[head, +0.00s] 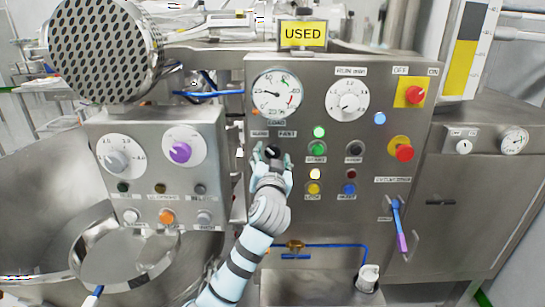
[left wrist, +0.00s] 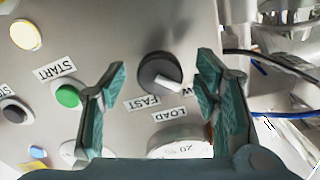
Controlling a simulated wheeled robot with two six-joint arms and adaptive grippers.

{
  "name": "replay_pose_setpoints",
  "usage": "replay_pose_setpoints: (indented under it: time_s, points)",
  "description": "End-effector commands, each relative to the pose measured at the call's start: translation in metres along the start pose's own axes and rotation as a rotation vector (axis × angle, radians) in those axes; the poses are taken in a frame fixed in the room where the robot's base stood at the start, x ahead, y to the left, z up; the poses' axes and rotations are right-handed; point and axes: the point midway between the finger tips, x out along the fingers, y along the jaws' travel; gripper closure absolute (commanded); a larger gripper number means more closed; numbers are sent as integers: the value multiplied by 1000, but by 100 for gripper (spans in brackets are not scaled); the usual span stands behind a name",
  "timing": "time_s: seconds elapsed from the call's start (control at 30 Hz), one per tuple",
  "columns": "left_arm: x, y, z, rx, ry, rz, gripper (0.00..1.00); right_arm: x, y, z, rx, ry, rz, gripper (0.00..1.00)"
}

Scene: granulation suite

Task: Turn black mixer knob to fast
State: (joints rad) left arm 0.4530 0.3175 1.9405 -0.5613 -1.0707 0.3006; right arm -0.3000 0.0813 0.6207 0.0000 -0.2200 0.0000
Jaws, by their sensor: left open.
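The black mixer knob (head: 272,150) is on the steel control panel (head: 330,230), below the load dial and the small speed labels. In the left wrist view the knob (left wrist: 158,70) is round and black with a white pointer. The pointer slants down-right toward a partly hidden label ending in W, away from the FAST label (left wrist: 148,103). My left gripper (head: 272,156) is open in front of the knob; in the left wrist view its fingers (left wrist: 160,75) stand on either side of it. My right gripper is not in view.
A green start button (head: 317,148) and a black button (head: 354,149) lie right of the knob. The load gauge (head: 277,93) is above. A red knob (head: 401,149) on yellow is further right. A smaller panel (head: 150,190) with dials stands left, above a steel bowl.

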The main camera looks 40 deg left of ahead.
Motion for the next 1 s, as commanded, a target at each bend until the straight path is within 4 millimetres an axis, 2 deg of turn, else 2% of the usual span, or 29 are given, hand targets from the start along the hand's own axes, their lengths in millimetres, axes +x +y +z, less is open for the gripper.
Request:
replay_pose_setpoints:
  time_s: [0.13, 0.37, 0.6, 0.67, 1.0]
  points:
    - [10, 0, 0, -1, 0, 1, 44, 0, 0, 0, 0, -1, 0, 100]
    - [10, 0, 0, -1, 0, 2, 45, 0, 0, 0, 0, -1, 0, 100]
    - [10, 0, 0, 0, 0, 2, 84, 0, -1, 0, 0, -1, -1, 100]
    - [10, 0, 0, 0, 0, 2, 92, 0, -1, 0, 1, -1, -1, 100]
    - [10, 0, -1, 44, -2, 2, 92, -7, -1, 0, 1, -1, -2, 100]
